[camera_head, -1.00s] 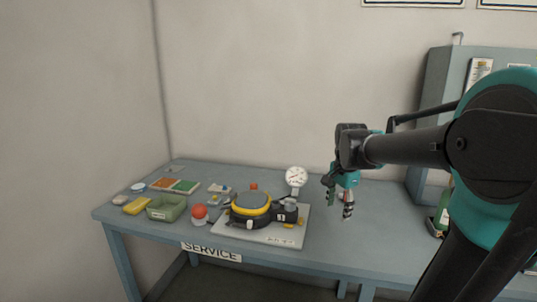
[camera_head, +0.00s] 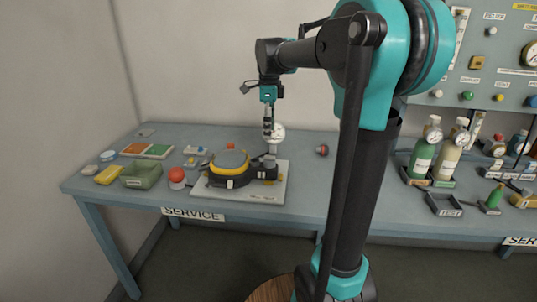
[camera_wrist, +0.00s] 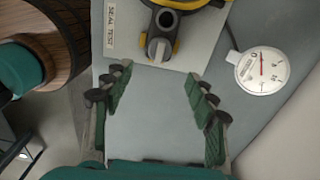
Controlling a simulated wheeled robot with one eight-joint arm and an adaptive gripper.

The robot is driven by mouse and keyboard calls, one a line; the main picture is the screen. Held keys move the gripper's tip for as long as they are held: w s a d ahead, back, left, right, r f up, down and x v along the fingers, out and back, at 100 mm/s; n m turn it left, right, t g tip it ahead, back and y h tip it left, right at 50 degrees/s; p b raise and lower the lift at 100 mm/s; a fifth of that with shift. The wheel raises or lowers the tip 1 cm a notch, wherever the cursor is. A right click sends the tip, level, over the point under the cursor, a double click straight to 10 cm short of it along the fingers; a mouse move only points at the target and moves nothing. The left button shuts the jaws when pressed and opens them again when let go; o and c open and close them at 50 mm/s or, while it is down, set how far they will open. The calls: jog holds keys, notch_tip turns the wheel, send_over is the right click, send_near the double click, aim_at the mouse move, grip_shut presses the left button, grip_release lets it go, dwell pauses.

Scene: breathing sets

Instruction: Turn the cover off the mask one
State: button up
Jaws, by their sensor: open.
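A round black and yellow mask unit (camera_head: 229,172) with a grey-blue top lies on a white board (camera_head: 262,192) on the bench. In the wrist view the mask unit (camera_wrist: 190,4) shows only in part at the top edge. Its dark round port (camera_wrist: 167,18) and a grey lever-like piece (camera_wrist: 158,48) face me. I cannot tell clearly which part is the cover. My gripper (camera_head: 268,132) points down above the right part of the board.
A round white gauge (camera_wrist: 262,70) stands close to the right of my fingers. A red-topped pot (camera_head: 177,177), a green tray (camera_head: 141,175) and a yellow block (camera_head: 109,174) are left of the board. Bottles (camera_head: 424,150) stand farther right.

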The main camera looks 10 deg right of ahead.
aim_at(270, 161)
notch_tip(270, 161, down, 11)
jog(key=shift+d+f, duration=0.1)
jog(key=shift+f, duration=0.05)
dwell(0.4)
jog(key=c, duration=1)
jog(key=n, duration=0.4)
jog(key=shift+n, duration=0.4)
jog(key=n, duration=0.4)
jog(key=shift+n, duration=0.4)
